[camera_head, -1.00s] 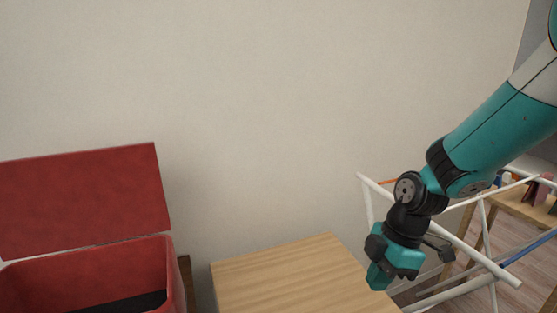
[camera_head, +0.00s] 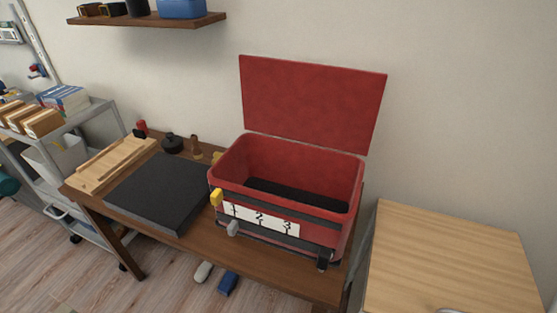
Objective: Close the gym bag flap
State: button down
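The red gym bag (camera_head: 340,226) stands on a dark brown wooden table, with a strip marked 1, 2, 3 on its front. Its red flap (camera_head: 312,104) is open and stands up at the back edge, leaning slightly toward the wall. The bag's inside is in view, with a black floor. My gripper is out of this view.
A black slab (camera_head: 158,190) and a wooden tray (camera_head: 112,165) lie left of the bag on the brown table (camera_head: 270,272). A pale wooden cabinet top (camera_head: 450,255) stands right. A wall shelf (camera_head: 150,20) hangs at upper left. Grey shelving (camera_head: 100,115) stands far left.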

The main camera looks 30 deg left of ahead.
aim_at(335, 107)
jog(key=u, duration=1.25)
jog(key=k, duration=0.6)
jog(key=z, duration=0.3)
jog(key=i, duration=0.7)
